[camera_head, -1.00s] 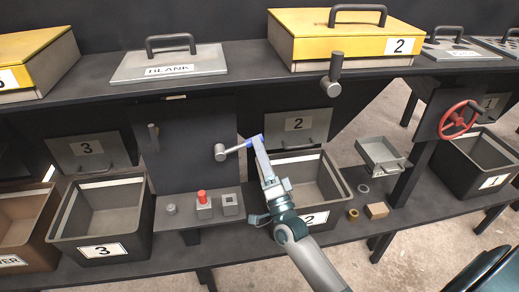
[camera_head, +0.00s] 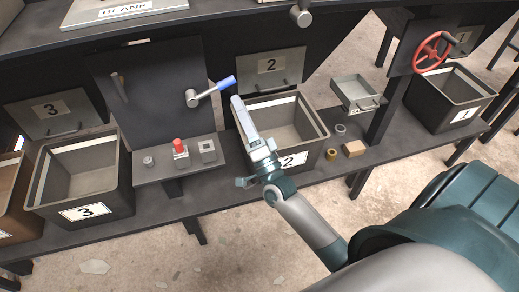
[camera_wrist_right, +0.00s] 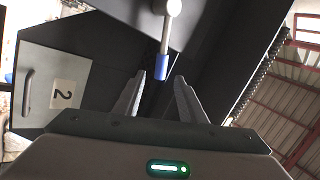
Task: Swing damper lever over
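The damper lever has a grey arm, a round grey hub (camera_head: 192,98) on a dark upright panel, and a blue grip (camera_head: 226,83). It points right and slightly up. In the right wrist view the blue grip (camera_wrist_right: 163,66) lies just beyond the fingertips, roughly in line with the gap. My right gripper (camera_head: 237,101) is just below the blue grip in the head view and appears apart from it. In the wrist view its two fingers (camera_wrist_right: 160,80) are spread with nothing between them. My left gripper is out of view.
A shelf under the lever carries a red button (camera_head: 180,147) and grey fittings. Bin 3 (camera_head: 128,185) stands left, and bin 2 (camera_head: 322,130) is behind my right gripper. A red handwheel (camera_head: 432,50) and bin 1 (camera_head: 490,93) are at right. A small tray (camera_head: 352,90) hangs between.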

